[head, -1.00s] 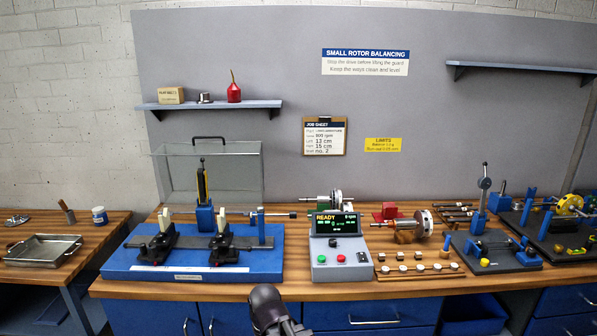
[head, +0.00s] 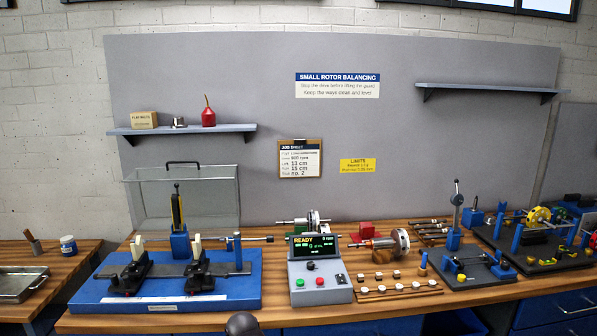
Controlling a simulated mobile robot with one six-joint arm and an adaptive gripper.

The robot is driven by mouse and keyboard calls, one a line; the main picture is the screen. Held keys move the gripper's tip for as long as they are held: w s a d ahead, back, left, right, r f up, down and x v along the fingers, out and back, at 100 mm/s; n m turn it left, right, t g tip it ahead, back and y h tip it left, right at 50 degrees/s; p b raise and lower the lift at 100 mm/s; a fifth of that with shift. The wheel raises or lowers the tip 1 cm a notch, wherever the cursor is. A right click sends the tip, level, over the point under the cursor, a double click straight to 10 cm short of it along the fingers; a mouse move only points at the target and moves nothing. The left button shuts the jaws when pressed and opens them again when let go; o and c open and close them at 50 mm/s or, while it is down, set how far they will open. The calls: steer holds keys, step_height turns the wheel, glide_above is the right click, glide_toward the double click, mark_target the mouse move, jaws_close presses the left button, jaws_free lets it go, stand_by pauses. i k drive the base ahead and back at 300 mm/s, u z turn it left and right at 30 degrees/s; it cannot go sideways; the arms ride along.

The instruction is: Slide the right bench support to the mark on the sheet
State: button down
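The right bench support (head: 200,272), a black block with a cream upright, stands on the blue balancing bench (head: 240,298). The left support (head: 130,274), similar, stands to its left, apart from it. A scale strip runs along the bench's front, its marks too small to read. The job sheet (head: 299,158) hangs on a clipboard on the grey panel; it appears to read left 13 cm, right 15 cm. A dark rounded part of my arm shows at the bottom edge, well in front of the bench. My gripper's fingers are not in view.
A blue upright post (head: 179,240) stands behind the supports, with a clear guard (head: 215,200) behind the bench. Right of the bench are the control box (head: 320,285), reading READY, a rotor (head: 385,243) and a wooden weight rack (head: 400,290). A metal tray (head: 20,286) lies far left.

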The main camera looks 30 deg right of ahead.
mark_target(196, 280)
steer(key=k, duration=1.35)
steer(key=z, duration=0.45)
steer(key=i, duration=1.9)
steer(key=u, duration=0.35)
